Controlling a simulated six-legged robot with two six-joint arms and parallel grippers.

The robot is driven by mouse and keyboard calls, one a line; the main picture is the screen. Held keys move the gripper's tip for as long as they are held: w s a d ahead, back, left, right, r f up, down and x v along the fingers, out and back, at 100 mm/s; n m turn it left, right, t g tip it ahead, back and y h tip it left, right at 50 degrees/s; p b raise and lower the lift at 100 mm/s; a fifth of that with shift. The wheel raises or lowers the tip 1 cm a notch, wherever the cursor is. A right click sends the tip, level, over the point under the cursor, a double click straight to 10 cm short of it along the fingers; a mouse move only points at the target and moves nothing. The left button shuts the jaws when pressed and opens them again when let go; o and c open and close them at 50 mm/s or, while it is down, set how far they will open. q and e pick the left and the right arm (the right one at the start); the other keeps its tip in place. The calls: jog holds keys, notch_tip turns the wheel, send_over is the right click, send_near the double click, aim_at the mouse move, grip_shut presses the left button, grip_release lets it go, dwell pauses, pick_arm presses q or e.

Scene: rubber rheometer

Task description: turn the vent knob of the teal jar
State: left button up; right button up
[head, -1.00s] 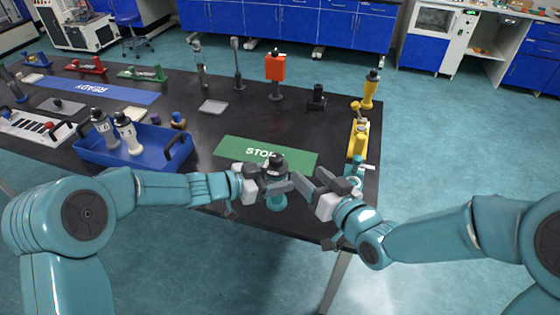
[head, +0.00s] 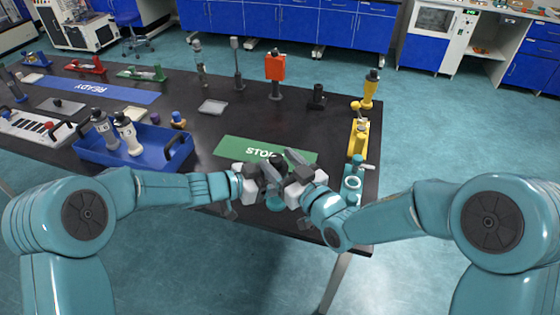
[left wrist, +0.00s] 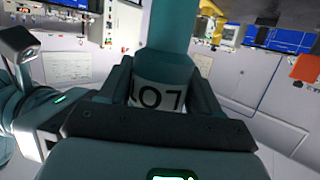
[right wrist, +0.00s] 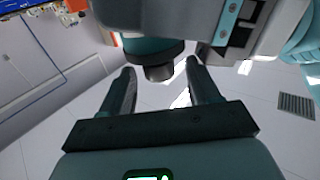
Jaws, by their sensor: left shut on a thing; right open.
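The teal jar (head: 275,203) is held upright near the table's front edge, below the green mat in the head view. My left gripper (head: 262,184) is shut around its body. My right gripper (head: 280,164) is open at the jar's dark top. In the right wrist view the vent knob (right wrist: 159,72) on the dark cap shows between the two fingertips. Neither finger visibly touches it. In the head view the fingers partly hide the knob.
The green STOP mat (head: 232,147) lies just behind the jar. A blue tray (head: 92,154) with a grey and a white jar stands left. A teal holder (head: 351,190) and a yellow one (head: 357,140) line the right edge. The table's centre is mostly clear.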

pick_arm(q)
jog(key=shift+w, duration=0.1)
pick_arm(e)
jog(key=shift+w+a, duration=0.15)
jog(key=shift+w, duration=0.1)
jog(key=shift+c, duration=0.2)
jog(key=shift+s, duration=0.1)
jog(key=c, duration=1)
jog(key=shift+a+m+t+h, duration=0.15)
jog(key=shift+m+t+h, duration=0.55)
jog(key=shift+h, duration=0.4)
jog(key=o, duration=1)
jog(key=shift+o, duration=0.2)
